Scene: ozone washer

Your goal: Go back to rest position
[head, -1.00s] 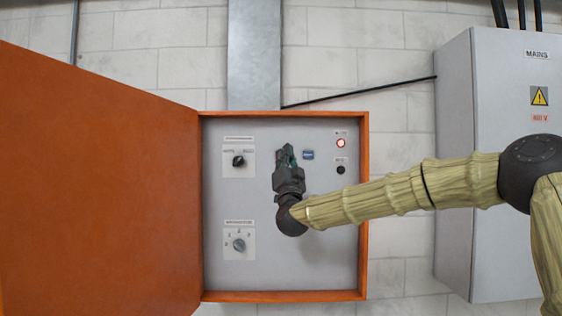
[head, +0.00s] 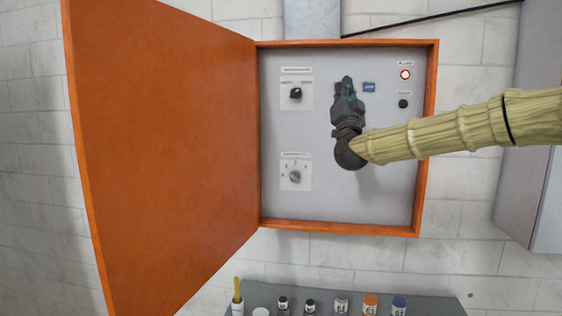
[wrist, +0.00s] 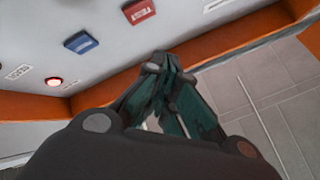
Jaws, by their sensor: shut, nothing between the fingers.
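My gripper (head: 346,80) is in front of the grey panel inside the open orange box (head: 341,227). It is shut and empty, fingers pointing up in the head view. A blue button (head: 369,87) is just right of the fingertips. In the wrist view, the closed fingertips (wrist: 170,62) are in front of the panel's orange edge. That view also shows the blue button (wrist: 80,42), a red button (wrist: 138,10) and a lit red lamp (wrist: 54,82). The red button is hidden in the head view. I cannot tell whether the fingers touch the panel.
The orange door (head: 165,150) stands open on the left. Two rotary knobs (head: 295,93) (head: 295,177) are left of my gripper. A grey cabinet (head: 525,140) stands at the right. A shelf (head: 440,306) with several small containers is below the box.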

